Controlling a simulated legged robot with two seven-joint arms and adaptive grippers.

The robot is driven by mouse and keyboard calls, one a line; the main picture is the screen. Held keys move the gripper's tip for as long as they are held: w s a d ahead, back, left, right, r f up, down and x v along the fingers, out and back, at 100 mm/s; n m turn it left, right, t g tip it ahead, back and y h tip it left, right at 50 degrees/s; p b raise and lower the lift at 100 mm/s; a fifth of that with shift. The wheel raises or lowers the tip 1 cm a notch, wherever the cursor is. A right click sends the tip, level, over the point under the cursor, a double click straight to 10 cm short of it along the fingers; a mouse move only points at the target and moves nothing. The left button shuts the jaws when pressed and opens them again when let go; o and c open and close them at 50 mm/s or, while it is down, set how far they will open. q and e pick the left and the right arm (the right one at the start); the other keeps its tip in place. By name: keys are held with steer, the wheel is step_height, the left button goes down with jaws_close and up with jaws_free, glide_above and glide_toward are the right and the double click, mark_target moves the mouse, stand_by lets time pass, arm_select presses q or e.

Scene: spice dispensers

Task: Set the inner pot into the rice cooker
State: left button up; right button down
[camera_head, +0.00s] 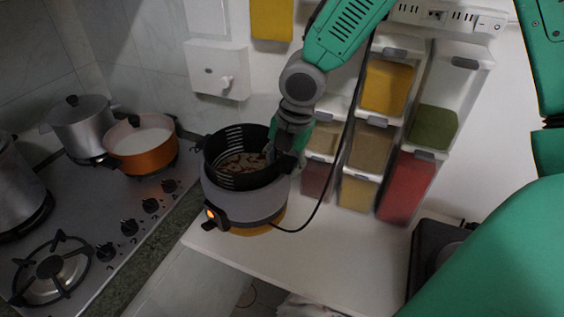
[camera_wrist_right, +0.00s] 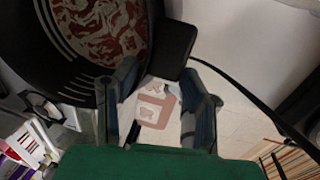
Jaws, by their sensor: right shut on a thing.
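The inner pot (camera_head: 225,166) is dark with white level marks inside and reddish-brown patterned contents at its bottom. It shows in the wrist view (camera_wrist_right: 65,60) at the upper left. The rice cooker (camera_head: 250,208) is a grey round body with a lit orange lamp at its front, on the white counter. The pot is at the cooker's opening, its rim above the grey body; I cannot tell whether it is fully seated. My right gripper (camera_head: 283,148) is shut on the pot at its right side; its fingers (camera_wrist_right: 165,85) flank a dark block there. My left gripper is not in view.
A stove (camera_head: 85,225) with an orange pot (camera_head: 145,160) and steel pots stands at the left. Spice dispensers (camera_head: 375,140) hang on the wall behind and right. A black cord (camera_head: 335,170) runs from the cooker. The white counter (camera_head: 340,250) is bare in front.

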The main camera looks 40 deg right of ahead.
steer(key=shift+f+b, duration=0.5)
steer(key=shift+f, duration=0.3)
steer(key=c, duration=0.9)
jaws_free()
steer(key=shift+o, duration=0.2)
steer(key=shift+s+f, duration=0.1)
steer(key=shift+f, duration=0.05)
step_height(320, 180, up, 12)
steer(key=s+d, duration=0.1)
steer(key=shift+s, duration=0.3)
steer(key=shift+f, duration=0.1)
